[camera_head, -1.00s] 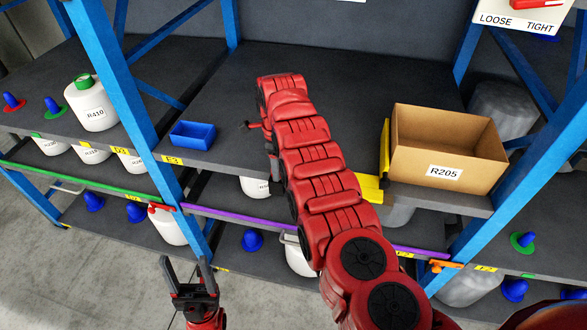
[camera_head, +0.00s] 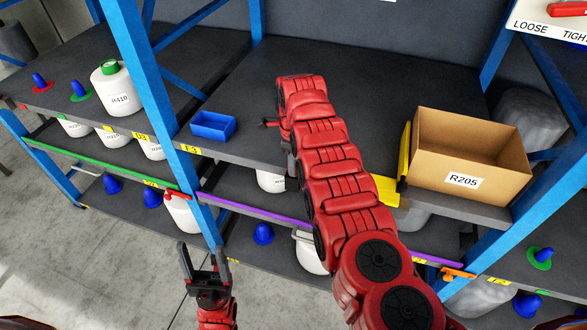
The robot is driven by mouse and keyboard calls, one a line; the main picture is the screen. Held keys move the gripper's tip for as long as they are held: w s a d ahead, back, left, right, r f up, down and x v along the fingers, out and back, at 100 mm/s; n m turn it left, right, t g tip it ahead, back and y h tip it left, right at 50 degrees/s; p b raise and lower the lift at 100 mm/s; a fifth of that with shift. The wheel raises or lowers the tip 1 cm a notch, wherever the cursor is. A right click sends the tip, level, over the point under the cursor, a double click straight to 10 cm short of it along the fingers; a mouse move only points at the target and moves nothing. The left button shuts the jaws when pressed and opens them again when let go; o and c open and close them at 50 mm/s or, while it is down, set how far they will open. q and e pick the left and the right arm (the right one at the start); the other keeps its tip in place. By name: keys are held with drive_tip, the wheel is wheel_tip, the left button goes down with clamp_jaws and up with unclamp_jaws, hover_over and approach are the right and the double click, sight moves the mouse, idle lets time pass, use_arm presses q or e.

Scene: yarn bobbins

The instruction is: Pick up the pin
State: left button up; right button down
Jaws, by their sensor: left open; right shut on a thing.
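My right arm, a chain of red links, reaches across the shelf in the middle of the head view. Its gripper (camera_head: 270,124) is mostly hidden by the arm. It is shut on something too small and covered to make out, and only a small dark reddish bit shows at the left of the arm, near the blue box. I cannot tell whether this is the pin. My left gripper (camera_head: 203,258) is open and empty, pointing up at the lower left, in front of the shelves.
A blue box (camera_head: 213,126) and a cardboard box labelled R205 (camera_head: 463,183) stand on the upper shelf. A white container R410 (camera_head: 118,92) and cones with coloured discs (camera_head: 80,91) stand left. Blue posts (camera_head: 155,95) and a purple rail (camera_head: 255,208) edge the bay.

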drive_tip(key=shift+d+r, duration=0.1)
drive_tip(key=shift+w+r+b, duration=0.1)
drive_tip(key=shift+r+b, duration=0.25)
wheel_tip(320, 180, up, 6)
drive_tip(key=shift+f+b, duration=0.1)
drive_tip(key=shift+b, duration=0.85)
wheel_tip(320, 180, up, 3)
drive_tip(key=shift+f+p, duration=0.15)
drive_tip(key=shift+p, duration=0.55)
drive_tip(key=shift+r, duration=0.35)
